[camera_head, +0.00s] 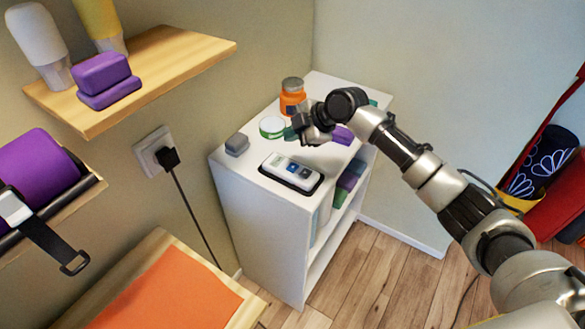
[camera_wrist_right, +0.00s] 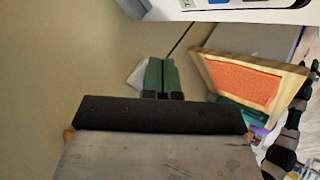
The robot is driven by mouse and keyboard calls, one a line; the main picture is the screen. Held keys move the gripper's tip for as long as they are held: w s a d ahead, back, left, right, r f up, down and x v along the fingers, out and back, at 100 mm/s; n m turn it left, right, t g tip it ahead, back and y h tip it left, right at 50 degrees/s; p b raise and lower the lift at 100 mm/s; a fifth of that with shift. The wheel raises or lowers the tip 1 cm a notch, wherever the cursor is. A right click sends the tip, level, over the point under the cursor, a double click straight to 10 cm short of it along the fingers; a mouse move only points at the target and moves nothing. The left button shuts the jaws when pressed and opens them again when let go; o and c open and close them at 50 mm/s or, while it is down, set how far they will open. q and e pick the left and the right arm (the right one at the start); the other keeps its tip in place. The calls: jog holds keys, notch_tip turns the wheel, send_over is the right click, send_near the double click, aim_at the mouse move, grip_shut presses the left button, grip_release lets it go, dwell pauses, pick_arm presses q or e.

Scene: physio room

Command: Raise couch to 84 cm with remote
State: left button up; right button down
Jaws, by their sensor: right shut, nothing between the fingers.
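The remote (camera_head: 291,173), white with dark and blue buttons, lies on top of a white cabinet (camera_head: 232,174) in the head view. A part of it also shows at the top edge of the right wrist view (camera_wrist_right: 238,3). My right gripper (camera_head: 293,134) is over the cabinet top, behind the remote and apart from it. Its green fingertips (camera_wrist_right: 160,75) are together and empty in the wrist view. An orange-topped piece with a wooden frame (camera_head: 165,290) is at the lower left; I cannot tell whether it is the couch. No height reading is legible. My left gripper is out of view.
An orange jar (camera_head: 293,97), a green-rimmed round tin (camera_head: 272,127), a grey block (camera_head: 237,144) and a purple block (camera_head: 343,135) stand around my gripper on the cabinet. A wooden shelf (camera_head: 190,52) juts out at the upper left. A plug (camera_head: 166,157) with a cord is on the wall.

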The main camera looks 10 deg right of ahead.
aim_at(293, 168)
notch_tip(293, 168, down, 8)
jog(key=b, duration=0.5)
jog(key=shift+r, duration=0.2)
jog(key=shift+f, duration=0.1)
dwell(1.5)
jog(key=shift+f, duration=0.3)
